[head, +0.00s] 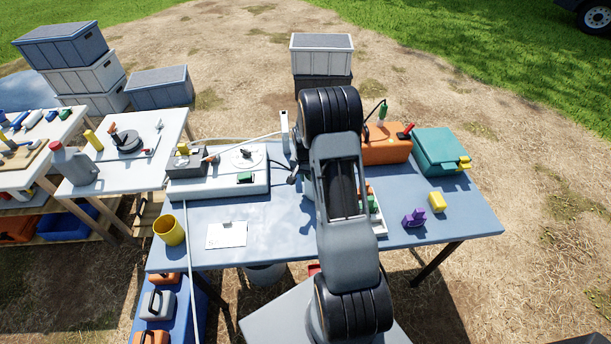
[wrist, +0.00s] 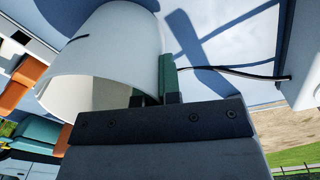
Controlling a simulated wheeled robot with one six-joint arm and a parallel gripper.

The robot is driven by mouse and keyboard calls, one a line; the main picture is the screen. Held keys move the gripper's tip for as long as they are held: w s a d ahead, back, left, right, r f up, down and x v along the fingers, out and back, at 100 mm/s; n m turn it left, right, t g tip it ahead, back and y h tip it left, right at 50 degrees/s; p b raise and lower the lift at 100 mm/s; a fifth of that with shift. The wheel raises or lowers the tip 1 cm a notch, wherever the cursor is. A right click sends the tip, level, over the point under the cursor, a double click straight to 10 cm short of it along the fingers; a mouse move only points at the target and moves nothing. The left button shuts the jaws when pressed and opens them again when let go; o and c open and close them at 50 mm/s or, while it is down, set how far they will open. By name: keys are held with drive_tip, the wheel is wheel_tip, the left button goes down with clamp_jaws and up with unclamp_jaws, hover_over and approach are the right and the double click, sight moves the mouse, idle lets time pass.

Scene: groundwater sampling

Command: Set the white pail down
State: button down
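The white pail (wrist: 110,55) fills the upper left of the wrist view, with its open rim toward the camera. My gripper (wrist: 154,92) is shut on the pail's wall near the rim, with one green-padded finger outside and the other partly hidden at the opening. The blue-grey table (head: 275,225) lies beyond the pail. In the head view my arm crosses the table and hides the gripper and most or all of the pail. I cannot tell whether the pail's bottom touches the table.
On the table are a yellow cup (head: 169,230), white sheet (head: 227,235), white instrument board (head: 220,188), orange case (head: 386,150), teal case (head: 440,152), purple block (head: 414,218) and yellow block (head: 437,202). A black cable (wrist: 235,74) runs near the pail. Bare tabletop shows right of the sheet.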

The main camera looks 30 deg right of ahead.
drive_tip(key=shift+f, duration=0.15)
drive_tip(key=c, duration=1.3)
unclamp_jaws()
